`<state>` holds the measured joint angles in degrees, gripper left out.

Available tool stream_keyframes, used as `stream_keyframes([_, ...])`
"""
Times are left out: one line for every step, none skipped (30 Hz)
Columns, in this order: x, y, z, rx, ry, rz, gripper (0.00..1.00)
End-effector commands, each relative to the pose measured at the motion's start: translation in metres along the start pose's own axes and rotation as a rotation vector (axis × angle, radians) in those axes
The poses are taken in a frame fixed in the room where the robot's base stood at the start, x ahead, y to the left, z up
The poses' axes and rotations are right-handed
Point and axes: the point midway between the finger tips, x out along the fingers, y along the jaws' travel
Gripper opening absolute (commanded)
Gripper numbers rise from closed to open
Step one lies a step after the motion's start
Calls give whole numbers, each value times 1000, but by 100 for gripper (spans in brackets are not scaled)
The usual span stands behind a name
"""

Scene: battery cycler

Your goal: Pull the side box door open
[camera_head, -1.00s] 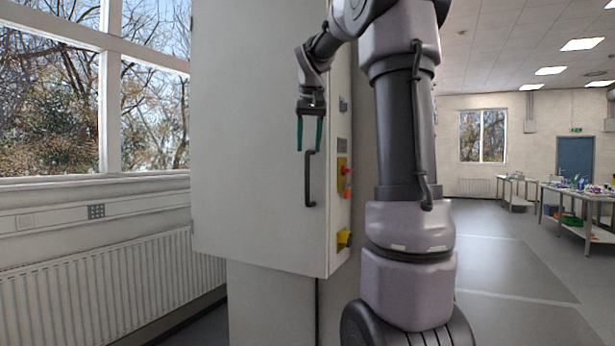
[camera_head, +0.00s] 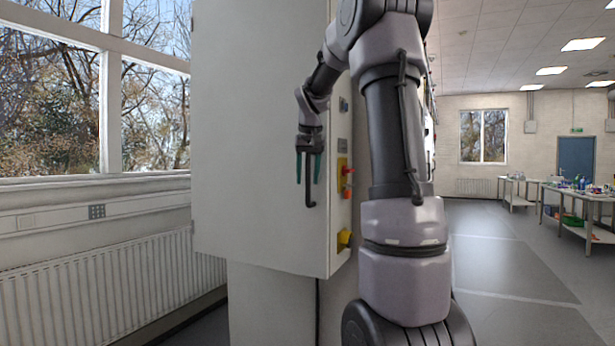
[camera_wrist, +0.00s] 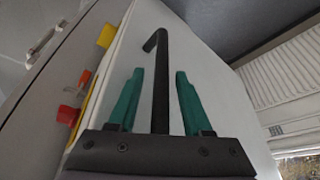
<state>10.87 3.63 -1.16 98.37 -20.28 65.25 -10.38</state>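The side box door (camera_head: 258,130) is a large pale grey panel on the tall box, and it looks shut. Its handle (camera_head: 309,195) is a dark vertical bar near the door's right edge. My gripper (camera_head: 308,182) has green fingers pointing down, one on each side of the handle's upper part. In the wrist view the handle (camera_wrist: 161,85) runs between the two open fingers (camera_wrist: 156,100), with gaps on both sides. The handle's upper end is hidden behind the gripper body in the head view.
The box's right side carries a red knob (camera_head: 347,171) and a yellow switch (camera_head: 344,238), close to the handle. A radiator (camera_head: 90,295) and windows are on the left. Open floor (camera_head: 500,265) lies to the right.

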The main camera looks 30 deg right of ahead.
Motion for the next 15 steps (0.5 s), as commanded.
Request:
stream_keyframes([0,0,0,0,0,0,34])
stream_keyframes([0,0,0,0,0,0,23])
stream_keyframes([0,0,0,0,0,0,8])
stream_keyframes([0,0,0,0,0,0,0])
stream_keyframes([0,0,0,0,0,0,0])
stream_keyframes([0,0,0,0,1,0,0])
stream_keyframes([0,0,0,0,0,0,0])
stream_keyframes([0,0,0,0,1,0,0])
stream_keyframes([0,0,0,0,1,0,0])
stream_keyframes([0,0,0,0,1,0,0])
stream_keyframes([-1,0,0,0,1,0,0])
stream_keyframes([-1,0,0,0,1,0,0])
stream_keyframes([-1,0,0,0,1,0,0])
stream_keyframes([-1,0,0,0,1,0,0])
stream_keyframes([-1,0,0,0,1,0,0])
